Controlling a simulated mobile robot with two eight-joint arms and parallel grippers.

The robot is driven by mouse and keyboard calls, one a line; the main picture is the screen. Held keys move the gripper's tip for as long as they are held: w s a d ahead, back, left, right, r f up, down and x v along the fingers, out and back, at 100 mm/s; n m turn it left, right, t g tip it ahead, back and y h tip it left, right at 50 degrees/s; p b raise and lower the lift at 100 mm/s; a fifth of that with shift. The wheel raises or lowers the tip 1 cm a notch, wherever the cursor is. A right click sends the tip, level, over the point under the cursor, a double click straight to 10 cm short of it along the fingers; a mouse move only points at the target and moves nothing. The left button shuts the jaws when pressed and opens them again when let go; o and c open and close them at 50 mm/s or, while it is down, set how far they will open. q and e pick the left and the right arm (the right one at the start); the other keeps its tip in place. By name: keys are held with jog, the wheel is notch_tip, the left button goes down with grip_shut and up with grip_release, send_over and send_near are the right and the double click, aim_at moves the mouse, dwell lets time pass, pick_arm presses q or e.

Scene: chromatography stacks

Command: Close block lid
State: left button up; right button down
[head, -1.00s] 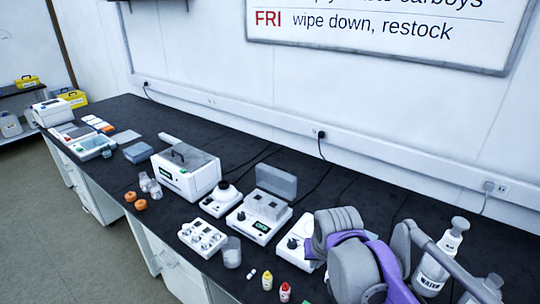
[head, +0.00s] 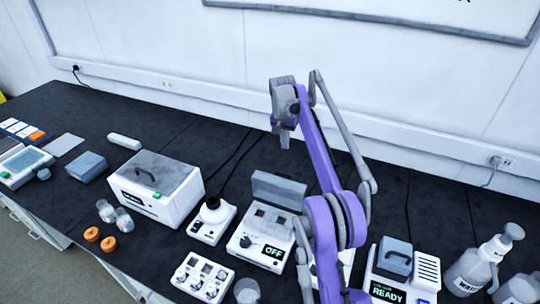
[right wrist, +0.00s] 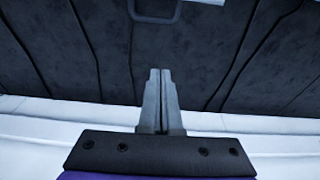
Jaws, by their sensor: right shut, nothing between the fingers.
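The dry block heater (head: 258,238) stands on the black bench, its display reading OFF. Its grey lid (head: 278,190) stands open, upright at the rear edge of the block. My right gripper (head: 285,143) hangs above and behind the lid, on the wall side, apart from it. In the right wrist view its two fingers (right wrist: 161,75) are shut together with nothing between them. A grey U-shaped handle (right wrist: 153,18), apparently the lid's, shows at that view's top edge, beyond the fingertips. My left gripper is not in view.
A white lidded box (head: 158,187) and a small white device with a dark round top (head: 212,219) stand to the left. A READY unit (head: 402,272) and a wash bottle (head: 480,262) stand at right. Cables cross the bench behind. A white rack (head: 202,277) is in front.

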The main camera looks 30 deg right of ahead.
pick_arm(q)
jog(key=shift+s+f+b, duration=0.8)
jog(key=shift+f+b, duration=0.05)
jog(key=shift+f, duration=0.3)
pick_arm(e)
notch_tip(320, 180, down, 9)
jog(key=s+a, duration=0.1)
jog(key=s, duration=0.1)
jog(key=shift+a, duration=0.15)
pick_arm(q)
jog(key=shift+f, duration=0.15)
pick_arm(e)
jog(key=shift+a, duration=0.1)
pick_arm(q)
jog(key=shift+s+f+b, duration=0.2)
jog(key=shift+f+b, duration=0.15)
pick_arm(e)
jog(key=shift+s+a+r+t+h, duration=0.3)
jog(key=shift+a, duration=0.05)
